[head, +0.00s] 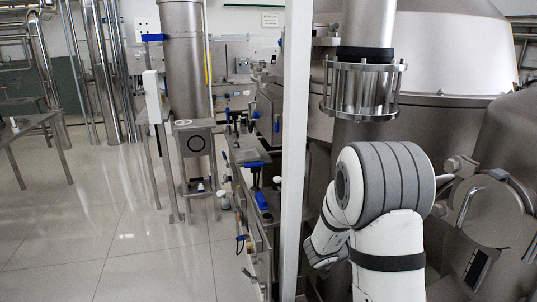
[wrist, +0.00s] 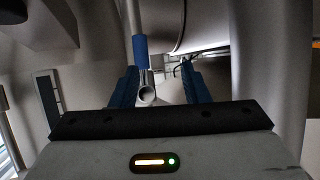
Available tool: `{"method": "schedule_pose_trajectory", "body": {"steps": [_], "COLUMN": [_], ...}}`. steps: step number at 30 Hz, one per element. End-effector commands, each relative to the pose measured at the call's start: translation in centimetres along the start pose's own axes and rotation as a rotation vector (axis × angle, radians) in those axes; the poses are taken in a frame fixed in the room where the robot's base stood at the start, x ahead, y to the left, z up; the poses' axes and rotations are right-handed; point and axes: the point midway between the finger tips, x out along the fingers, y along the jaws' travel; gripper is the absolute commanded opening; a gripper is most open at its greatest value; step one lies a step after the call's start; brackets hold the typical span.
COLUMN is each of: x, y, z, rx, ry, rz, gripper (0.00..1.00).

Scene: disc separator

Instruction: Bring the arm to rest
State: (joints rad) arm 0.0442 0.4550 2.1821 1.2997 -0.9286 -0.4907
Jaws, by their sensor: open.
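My arm, white with grey bands, stands bent at the right of the head view. Its end is hidden there behind the arm's own links and the white post. In the wrist view my gripper (wrist: 160,88) shows two blue fingers spread well apart. Nothing is held between them. Beyond the fingers are a grey pipe end and a blue-sleeved rod (wrist: 140,50), close ahead. I cannot tell whether either finger touches them.
The large steel separator (head: 440,60) fills the right side, close to my arm. A white post (head: 295,150) stands just left of it. A machine frame with blue handles (head: 262,200) is beyond the post.

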Motion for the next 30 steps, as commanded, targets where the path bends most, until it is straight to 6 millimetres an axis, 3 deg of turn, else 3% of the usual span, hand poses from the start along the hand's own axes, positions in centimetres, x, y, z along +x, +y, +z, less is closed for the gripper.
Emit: {"method": "schedule_pose_trajectory", "body": {"steps": [7,10,14,17,21,25,30], "x": [-7.1,-10.9,-16.1,-19.9,-24.4,-27.5,-29.6], "y": [-5.4,-6.4,-6.0,-4.5,-0.8,4.0,10.4], "z": [-2.1,-2.1,-1.7,-1.0,0.2,1.3,2.2], "rx": [-0.022,-0.074,-0.176,-0.276,-0.439,-0.603,-0.783], "ry": [-0.179,-0.266,-0.381,-0.469,-0.585,-0.683,-0.773], "rz": [-0.411,-0.558,-0.710,-0.793,-0.854,-0.846,-0.767], "gripper": [0.41,0.41,0.41,0.41,0.41,0.41,0.41]}}
